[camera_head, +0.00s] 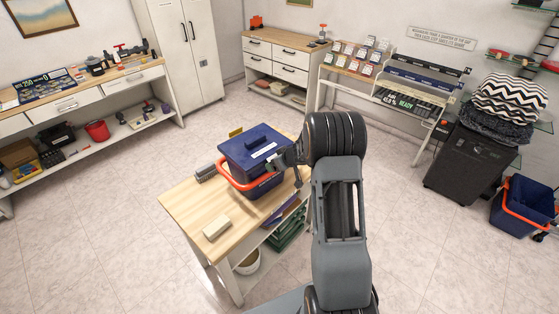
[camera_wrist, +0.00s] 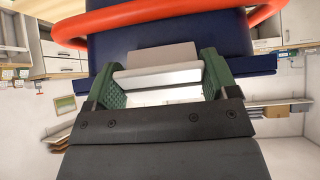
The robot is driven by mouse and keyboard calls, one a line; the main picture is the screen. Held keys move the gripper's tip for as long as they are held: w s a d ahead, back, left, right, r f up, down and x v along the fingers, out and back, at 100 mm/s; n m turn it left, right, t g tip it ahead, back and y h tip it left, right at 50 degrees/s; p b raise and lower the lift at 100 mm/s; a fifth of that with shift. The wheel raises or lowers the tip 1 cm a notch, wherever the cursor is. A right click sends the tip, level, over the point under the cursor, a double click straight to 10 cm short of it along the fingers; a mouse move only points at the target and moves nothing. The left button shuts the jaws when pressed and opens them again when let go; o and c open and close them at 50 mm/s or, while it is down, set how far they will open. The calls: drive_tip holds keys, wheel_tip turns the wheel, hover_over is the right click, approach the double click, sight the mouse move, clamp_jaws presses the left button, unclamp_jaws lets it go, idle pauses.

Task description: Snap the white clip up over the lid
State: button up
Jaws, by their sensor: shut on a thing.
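A dark blue pool filter box (camera_head: 233,167) with a blue lid (camera_head: 253,137) sits on a wooden-topped table (camera_head: 190,205). An orange handle (camera_head: 236,184) hangs down around its front. My gripper (camera_head: 279,162) is at the right side of the box, close to the lid edge. In the wrist view, the green fingers of my gripper (camera_wrist: 158,74) are shut on the white clip (camera_wrist: 155,55), which lies against the blue wall (camera_wrist: 127,42). The orange handle also crosses that view (camera_wrist: 150,12). The clip is hidden in the head view; whether it overlaps the lid rim is unclear.
A beige block (camera_head: 216,228) lies on the table's front part, and a grey brush-like thing (camera_head: 206,173) lies left of the box. A workbench (camera_head: 90,85) stands at the left. Open tiled floor surrounds the table.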

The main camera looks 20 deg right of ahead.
drive_tip(key=shift+w+r+g, duration=0.2)
drive_tip(key=shift+g, duration=0.3)
idle(0.3)
drive_tip(key=o, duration=0.8)
drive_tip(key=v, duration=1.3)
drive_tip(key=shift+s+a+r, duration=0.1)
drive_tip(key=shift+s+r, duration=0.1)
drive_tip(key=shift+r, duration=0.15)
